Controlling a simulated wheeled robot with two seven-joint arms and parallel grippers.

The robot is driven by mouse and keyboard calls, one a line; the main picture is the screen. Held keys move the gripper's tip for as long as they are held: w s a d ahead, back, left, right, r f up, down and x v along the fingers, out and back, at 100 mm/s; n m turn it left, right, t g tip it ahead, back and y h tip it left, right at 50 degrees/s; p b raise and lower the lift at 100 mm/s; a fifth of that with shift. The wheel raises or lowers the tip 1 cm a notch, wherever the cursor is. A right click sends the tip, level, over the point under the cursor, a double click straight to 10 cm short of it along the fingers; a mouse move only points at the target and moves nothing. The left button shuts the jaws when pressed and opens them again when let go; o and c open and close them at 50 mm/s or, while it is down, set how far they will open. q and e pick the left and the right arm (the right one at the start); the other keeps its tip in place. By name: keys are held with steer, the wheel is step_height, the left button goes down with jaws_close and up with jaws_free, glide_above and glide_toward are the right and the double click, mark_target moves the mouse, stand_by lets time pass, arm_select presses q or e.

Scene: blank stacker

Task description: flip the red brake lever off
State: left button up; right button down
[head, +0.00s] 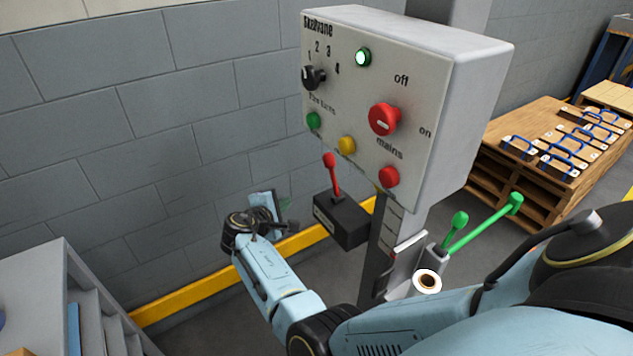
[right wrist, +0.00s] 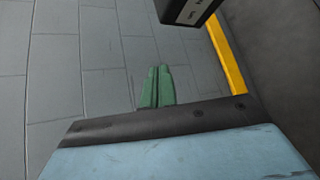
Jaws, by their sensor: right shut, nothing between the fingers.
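The red brake lever (head: 333,176) stands nearly upright on a dark box (head: 341,219) below the control panel, its knob leaning slightly left in the head view. The box has a pale label on its front. My right gripper (head: 284,203) is left of the box, apart from it and lower than the lever's knob. In the right wrist view its green fingers (right wrist: 157,87) are together with nothing between them. The box (right wrist: 188,8) shows at the top edge there, and the lever is out of that view. My left gripper is not in view.
The grey panel (head: 430,100) carries a black dial, a red mains switch, coloured buttons and a lit green lamp. Green-handled levers (head: 480,225) stand right of the post. A yellow rail (head: 190,295) runs along the block wall.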

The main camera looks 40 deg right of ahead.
mark_target(333, 177)
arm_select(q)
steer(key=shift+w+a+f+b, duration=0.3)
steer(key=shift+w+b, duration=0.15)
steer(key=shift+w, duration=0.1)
arm_select(e)
step_height(333, 177, up, 8)
steer(key=d+m+g+h, duration=0.1)
steer(key=d+h, duration=0.1)
steer(key=shift+w+h, duration=0.3)
steer(key=shift+w, duration=0.1)
steer(key=shift+f, duration=0.15)
